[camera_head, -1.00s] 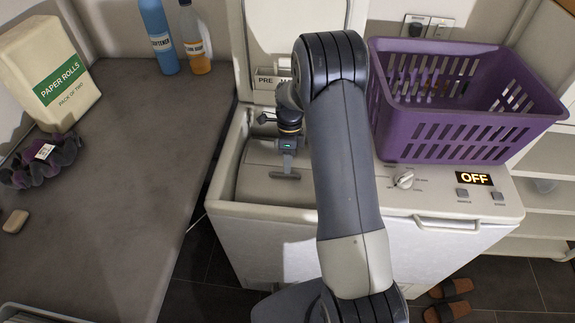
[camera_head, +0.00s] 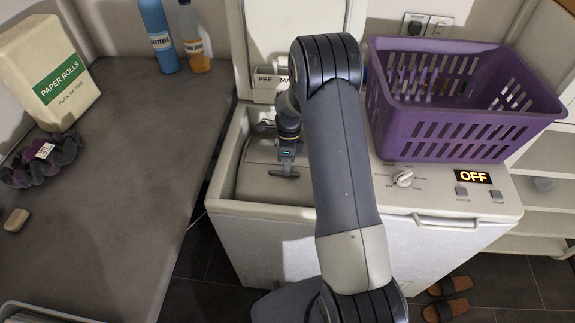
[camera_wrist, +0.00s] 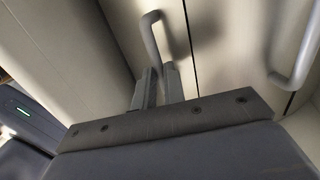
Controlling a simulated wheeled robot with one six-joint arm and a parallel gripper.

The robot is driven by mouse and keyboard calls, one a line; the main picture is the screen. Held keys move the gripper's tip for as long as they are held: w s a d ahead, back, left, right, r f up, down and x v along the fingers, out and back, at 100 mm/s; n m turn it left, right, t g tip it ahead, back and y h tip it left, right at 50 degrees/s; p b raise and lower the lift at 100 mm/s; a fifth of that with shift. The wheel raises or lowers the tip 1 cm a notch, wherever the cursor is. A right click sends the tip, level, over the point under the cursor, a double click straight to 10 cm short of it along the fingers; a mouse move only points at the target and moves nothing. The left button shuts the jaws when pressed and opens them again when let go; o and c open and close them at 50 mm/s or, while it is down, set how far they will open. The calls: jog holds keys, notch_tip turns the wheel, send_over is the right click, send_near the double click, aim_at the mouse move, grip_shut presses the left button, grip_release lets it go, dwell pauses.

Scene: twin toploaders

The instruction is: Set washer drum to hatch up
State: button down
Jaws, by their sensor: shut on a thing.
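The washer's drum (camera_head: 255,182) is a beige rounded body lying in the open top of the white washer (camera_head: 290,240). A grey bar (camera_head: 284,173) shows at the tip of my gripper in the head view. In the wrist view, the narrow fingers of my gripper (camera_wrist: 158,88) are close together around the lower end of a bent grey handle (camera_wrist: 153,35) on the drum's pale surface. A thin dark seam runs beside it, and a second similar handle (camera_wrist: 293,68) stands to the right. My arm hides the right part of the drum; I cannot make out which way the hatch faces.
The washer's raised lid (camera_head: 292,35) stands behind the opening. A purple basket (camera_head: 450,135) sits on its right top, behind the dial (camera_head: 403,178) and a display (camera_head: 473,177) reading OFF. A grey counter (camera_head: 130,170) lies close on the left.

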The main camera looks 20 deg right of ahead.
aim_at(284, 195)
dwell(0.4)
jog(key=s+a+f+b, duration=0.1)
jog(key=s+b, duration=0.1)
jog(key=s+a+f+t+b, duration=0.1)
jog(key=s+b, duration=0.1)
jog(key=s+a+f+t+b, duration=0.1)
jog(key=s+b, duration=0.1)
jog(key=s, duration=0.1)
jog(key=shift+s+f+h, duration=0.1)
jog(key=shift+f+h, duration=0.1)
jog(key=shift+h, duration=0.2)
jog(key=shift+s, duration=0.2)
jog(key=c, duration=1.5)
grip_release()
notch_tip(284, 195, up, 11)
jog(key=shift+w, duration=0.15)
